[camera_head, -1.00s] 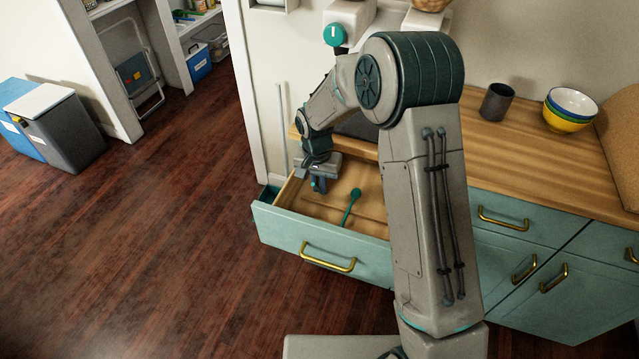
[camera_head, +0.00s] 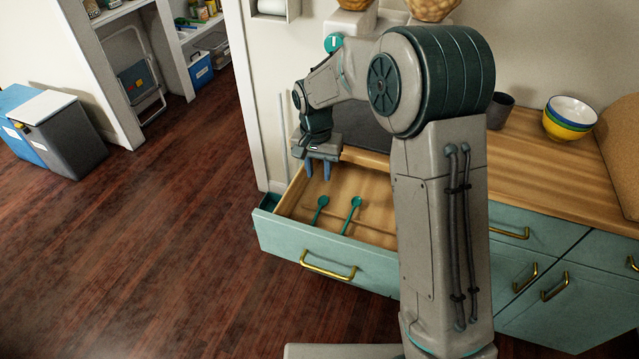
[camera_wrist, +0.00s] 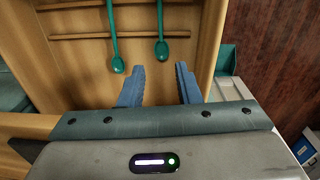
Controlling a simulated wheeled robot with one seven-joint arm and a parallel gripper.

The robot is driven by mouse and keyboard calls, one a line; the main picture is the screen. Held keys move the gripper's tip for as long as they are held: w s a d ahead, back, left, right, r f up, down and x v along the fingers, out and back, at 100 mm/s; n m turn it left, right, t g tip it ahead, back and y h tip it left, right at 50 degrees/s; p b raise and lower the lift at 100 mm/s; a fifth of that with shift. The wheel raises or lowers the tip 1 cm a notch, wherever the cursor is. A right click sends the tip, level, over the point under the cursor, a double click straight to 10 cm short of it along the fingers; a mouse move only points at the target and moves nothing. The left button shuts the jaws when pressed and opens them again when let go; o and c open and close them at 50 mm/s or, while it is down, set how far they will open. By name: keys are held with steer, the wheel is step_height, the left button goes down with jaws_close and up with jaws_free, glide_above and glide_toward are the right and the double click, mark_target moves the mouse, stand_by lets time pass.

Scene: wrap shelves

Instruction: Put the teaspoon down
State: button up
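Two teal spoons lie in the open drawer (camera_head: 285,232), bowls toward the counter. The shorter spoon (camera_head: 319,207), which looks like the teaspoon, is on the left in the head view and on the right in the wrist view (camera_wrist: 161,48). A longer teal spoon (camera_head: 352,212) lies beside it, apart, and shows on the left in the wrist view (camera_wrist: 114,45). My gripper (camera_head: 318,174) is open and empty, above the drawer's back part. Its blue fingers (camera_wrist: 160,85) are spread, near the spoon bowls in the picture and touching neither spoon.
Thin wooden strips (camera_wrist: 130,36) cross the drawer floor under the spoon handles. The wooden counter (camera_head: 540,165) carries a dark cup (camera_head: 501,111) and stacked bowls (camera_head: 571,116). Bins (camera_head: 60,135) stand far left. The floor (camera_head: 150,240) before the drawer is clear.

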steer(key=s+d+r+n+t, duration=0.1)
steer(key=s+d+r, duration=0.8)
steer(key=s+r, duration=0.15)
steer(key=s+d+n, duration=0.1)
steer(key=s+d, duration=0.2)
steer(key=s, duration=0.4)
steer(key=s+d+r+n+t, duration=0.1)
steer(key=s+d, duration=0.3)
steer(key=s, duration=0.3)
steer(key=shift+s+t+y, duration=0.25)
steer(key=shift+t+y, duration=0.05)
